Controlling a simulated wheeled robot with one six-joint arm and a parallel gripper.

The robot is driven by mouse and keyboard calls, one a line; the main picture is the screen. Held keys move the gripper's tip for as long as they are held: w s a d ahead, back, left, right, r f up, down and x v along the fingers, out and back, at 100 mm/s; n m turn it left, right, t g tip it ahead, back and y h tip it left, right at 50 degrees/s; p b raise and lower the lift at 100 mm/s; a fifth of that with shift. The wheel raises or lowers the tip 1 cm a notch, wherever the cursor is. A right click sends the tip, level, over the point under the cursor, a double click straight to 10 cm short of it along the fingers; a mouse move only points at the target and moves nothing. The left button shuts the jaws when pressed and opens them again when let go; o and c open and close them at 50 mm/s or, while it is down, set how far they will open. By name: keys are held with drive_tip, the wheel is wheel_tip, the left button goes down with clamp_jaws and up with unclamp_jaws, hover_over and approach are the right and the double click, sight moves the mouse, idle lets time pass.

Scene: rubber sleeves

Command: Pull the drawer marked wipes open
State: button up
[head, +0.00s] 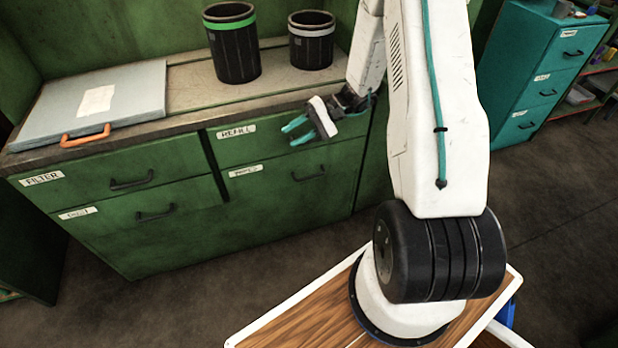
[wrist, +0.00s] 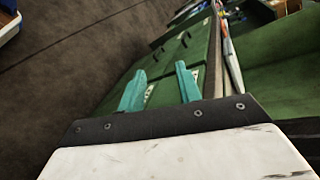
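The green cabinet has a lower right drawer (head: 285,195) with a small label (head: 246,171) that may read wipes, but the letters are blurred. Its dark bar handle (head: 308,175) is in view, and the drawer is closed. Above it is the closed drawer labelled REFILL (head: 236,131); my gripper covers its handle area. My gripper (head: 293,133) has teal fingers that stand apart with nothing seen between them. It is in front of or above the REFILL drawer front, higher than the lower handle. The wrist view shows the open fingers (wrist: 160,84) pointing along the green drawer fronts.
The left drawers, FILTER (head: 130,178) and one below (head: 150,213), are closed. A grey case with an orange handle (head: 85,136) and two black bins (head: 232,50) (head: 311,42) stand on the counter. A teal drawer cabinet (head: 535,60) is at right. Floor before the drawers is clear.

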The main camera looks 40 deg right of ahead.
drive_tip(key=d+f+m+t, duration=0.3)
drive_tip(key=d+f, duration=0.1)
drive_tip(key=f, duration=0.5)
drive_tip(key=d+f+m+t, duration=0.2)
drive_tip(key=d+f+t, duration=0.15)
drive_tip(key=f, duration=0.65)
drive_tip(key=m+t+h, duration=0.2)
drive_tip(key=t+h, duration=0.3)
drive_tip(key=h, duration=0.1)
approach(309, 177)
drive_tip(key=w+f, duration=0.1)
drive_tip(key=w, duration=0.2)
drive_tip(key=x, duration=0.7)
drive_tip(key=shift+a, duration=0.5)
drive_tip(key=shift+y, duration=0.3)
clamp_jaws()
